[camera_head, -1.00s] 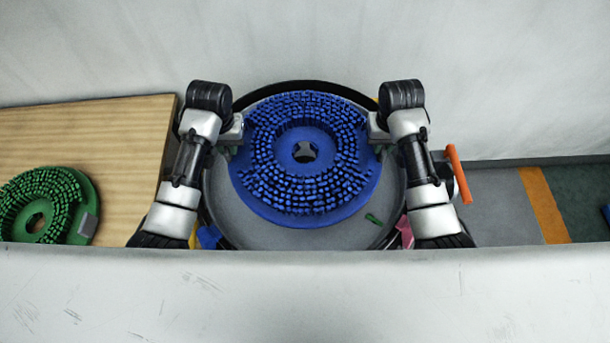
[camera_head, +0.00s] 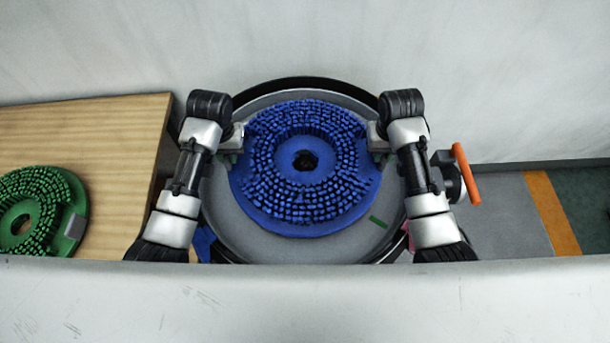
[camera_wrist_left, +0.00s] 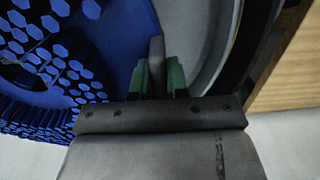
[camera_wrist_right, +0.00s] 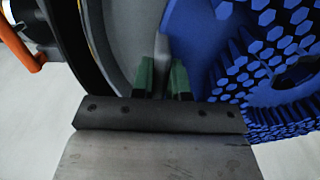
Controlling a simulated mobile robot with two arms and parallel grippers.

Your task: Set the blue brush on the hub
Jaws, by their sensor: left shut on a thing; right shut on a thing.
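The blue brush (camera_head: 306,214), a ring with bristles facing up, is held over a round grey disc (camera_head: 345,246). The hole in its middle looks dark; the hub is not clearly visible, hidden by the brush. My left gripper (camera_head: 236,142) is shut on a grey tab at the brush's left side; its green-padded fingers (camera_wrist_left: 158,78) pinch the tab in the left wrist view. My right gripper (camera_head: 376,142) is shut on the tab (camera_wrist_right: 162,55) at the right side. I cannot tell whether the brush touches the disc below.
A green brush (camera_head: 72,222) lies on a wooden surface (camera_head: 95,130) at the left. An orange handle (camera_head: 466,174) stands right of the disc. A small green mark (camera_head: 378,222) is on the disc. A pale wall (camera_head: 300,40) rises behind.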

